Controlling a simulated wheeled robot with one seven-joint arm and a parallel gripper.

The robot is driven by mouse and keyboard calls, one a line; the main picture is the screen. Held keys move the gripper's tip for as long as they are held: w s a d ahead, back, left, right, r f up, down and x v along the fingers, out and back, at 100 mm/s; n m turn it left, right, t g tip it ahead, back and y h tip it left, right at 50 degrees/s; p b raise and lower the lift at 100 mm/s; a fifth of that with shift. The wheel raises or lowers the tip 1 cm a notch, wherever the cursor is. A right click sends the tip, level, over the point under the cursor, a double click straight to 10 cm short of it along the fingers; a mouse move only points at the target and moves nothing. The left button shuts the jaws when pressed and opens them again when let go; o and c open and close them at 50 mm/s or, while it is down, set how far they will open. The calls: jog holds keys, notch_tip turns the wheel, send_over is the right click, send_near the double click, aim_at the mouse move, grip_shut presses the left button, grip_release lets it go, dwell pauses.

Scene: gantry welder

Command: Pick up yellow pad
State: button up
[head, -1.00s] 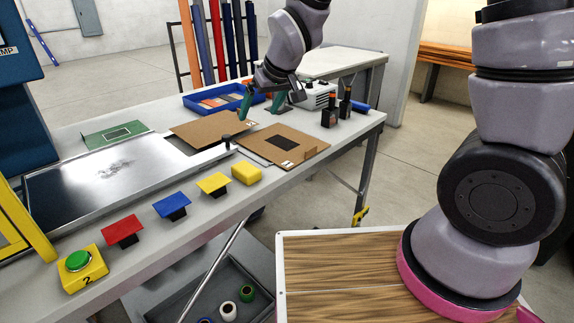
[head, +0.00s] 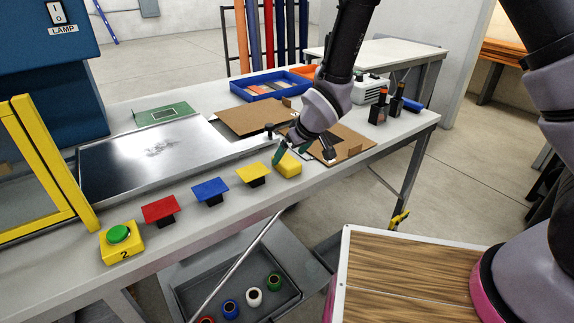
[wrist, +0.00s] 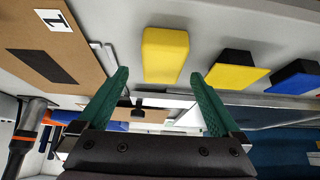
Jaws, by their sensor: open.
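A plain yellow block, the likely yellow pad (head: 289,165), lies near the table's front edge. Just left of it, a thin yellow plate (head: 253,174) is tilted on a black stand. My gripper (head: 290,151) is open and empty, close by the block's far side; one green finger shows at its left, and the other is partly hidden by the wrist. In the wrist view, the yellow pad (wrist: 165,54) shows ahead, roughly centred between the open fingers of my gripper (wrist: 160,75), with no contact visible. The yellow plate (wrist: 237,77) is to its right.
A brown board (head: 342,147) lies behind at right. A metal plate (head: 150,155) covers the table's left part.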

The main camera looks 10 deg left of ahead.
aim_at(286, 159)
jog(key=shift+x, duration=1.95)
jog(key=shift+s, duration=0.2)
jog(key=c, duration=1.4)
jog(key=shift+o, duration=0.2)
notch_tip(286, 159, up, 10)
